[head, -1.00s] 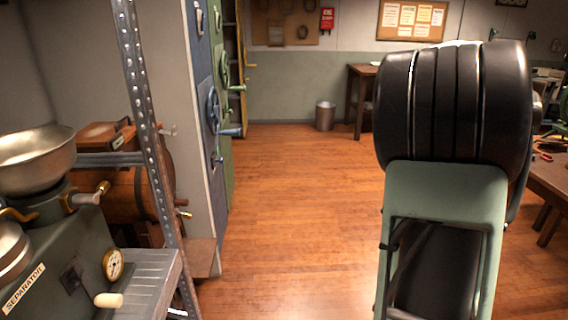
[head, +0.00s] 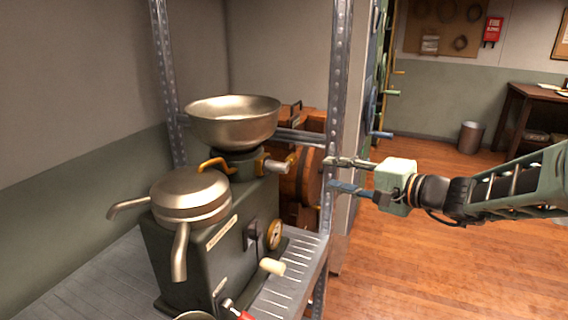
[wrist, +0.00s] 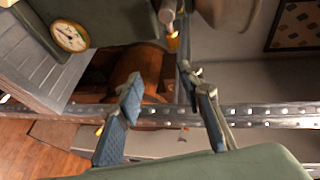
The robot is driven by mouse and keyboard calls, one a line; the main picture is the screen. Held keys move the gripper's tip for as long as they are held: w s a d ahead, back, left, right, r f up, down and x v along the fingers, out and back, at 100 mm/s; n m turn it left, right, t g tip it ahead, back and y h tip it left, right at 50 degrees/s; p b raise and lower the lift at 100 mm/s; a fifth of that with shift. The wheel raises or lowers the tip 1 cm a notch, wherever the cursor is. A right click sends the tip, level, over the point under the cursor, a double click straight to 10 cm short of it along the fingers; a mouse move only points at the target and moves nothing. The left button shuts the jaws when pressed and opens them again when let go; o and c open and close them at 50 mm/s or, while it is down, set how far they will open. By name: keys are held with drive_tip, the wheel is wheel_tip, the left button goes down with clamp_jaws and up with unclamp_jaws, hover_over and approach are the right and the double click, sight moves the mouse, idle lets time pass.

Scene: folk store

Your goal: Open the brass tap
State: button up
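A grey-green separator machine (head: 200,240) stands on a metal shelf. Under its steel bowl (head: 233,122) a grey stub (head: 277,167) points right, with a small brass tap handle (head: 291,158) at its end. In the wrist view the brass piece (wrist: 173,43) shows at the top, beyond and above the fingertips. My gripper (head: 329,174) is open and empty, to the right of the tap and apart from it, level with the shelf post. In the wrist view the fingers (wrist: 160,80) are spread, with a wooden barrel behind them.
A perforated metal shelf post (head: 337,110) stands close to my fingertips. The wooden barrel (head: 307,172) lies behind the machine. A gauge (head: 274,234) and a white-knobbed crank (head: 271,267) are on the machine's front. The wooden floor (head: 430,250) at right is clear.

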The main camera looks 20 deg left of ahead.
sight(295, 160)
drive_tip(key=shift+y, duration=0.4)
drive_tip(key=x, duration=0.4)
drive_tip(key=s+a+r+x, duration=0.1)
drive_tip(key=x, duration=0.3)
drive_tip(key=r+x, duration=0.1)
drive_tip(key=x, duration=0.3)
drive_tip(key=shift+s+a+b, duration=0.2)
drive_tip(key=shift+a+b, duration=0.1)
drive_tip(key=shift+a, duration=0.1)
clamp_jaws()
